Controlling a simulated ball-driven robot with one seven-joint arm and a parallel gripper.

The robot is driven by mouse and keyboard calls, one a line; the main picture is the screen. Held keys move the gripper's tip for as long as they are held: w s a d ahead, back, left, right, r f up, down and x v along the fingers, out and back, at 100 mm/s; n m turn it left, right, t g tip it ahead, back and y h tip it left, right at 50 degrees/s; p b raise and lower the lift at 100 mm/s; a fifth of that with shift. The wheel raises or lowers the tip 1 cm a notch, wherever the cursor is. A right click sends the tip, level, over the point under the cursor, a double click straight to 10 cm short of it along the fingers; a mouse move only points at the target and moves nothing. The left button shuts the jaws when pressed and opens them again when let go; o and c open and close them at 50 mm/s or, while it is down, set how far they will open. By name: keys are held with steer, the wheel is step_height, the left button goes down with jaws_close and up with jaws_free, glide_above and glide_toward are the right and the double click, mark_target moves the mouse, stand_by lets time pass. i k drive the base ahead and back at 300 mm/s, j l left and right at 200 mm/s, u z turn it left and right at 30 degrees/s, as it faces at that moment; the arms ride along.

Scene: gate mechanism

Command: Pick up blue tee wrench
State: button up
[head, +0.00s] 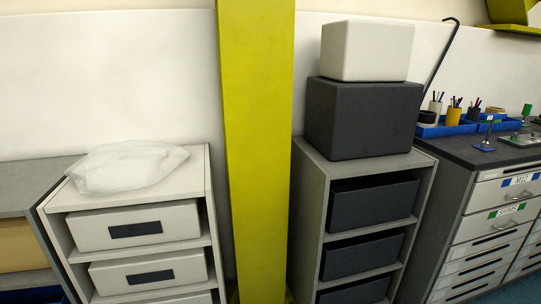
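A small blue item with a thin upright stem (486,141) stands on the dark worktop (462,150) at the right. It looks like the blue tee wrench, but it is too small to be certain. It is just in front of a blue tray (449,128). My gripper is not in view.
A yellow-green post (256,150) rises in the middle. Left of it stands a white shelf with a white bag (128,166); right of it, a grey shelf with a dark box (362,118) and a white box (366,50). A drawer cabinet (500,228) supports the worktop.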

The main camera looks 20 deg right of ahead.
mark_target(492, 117)
steer(key=i+l+z, duration=0.2)
steer(key=i+z, duration=0.2)
steer(key=i, duration=0.2)
steer(key=i+z, duration=0.4)
steer(key=i, duration=0.15)
steer(key=i+j+z, duration=0.2)
steer(key=i+z, duration=0.2)
steer(key=i, duration=0.15)
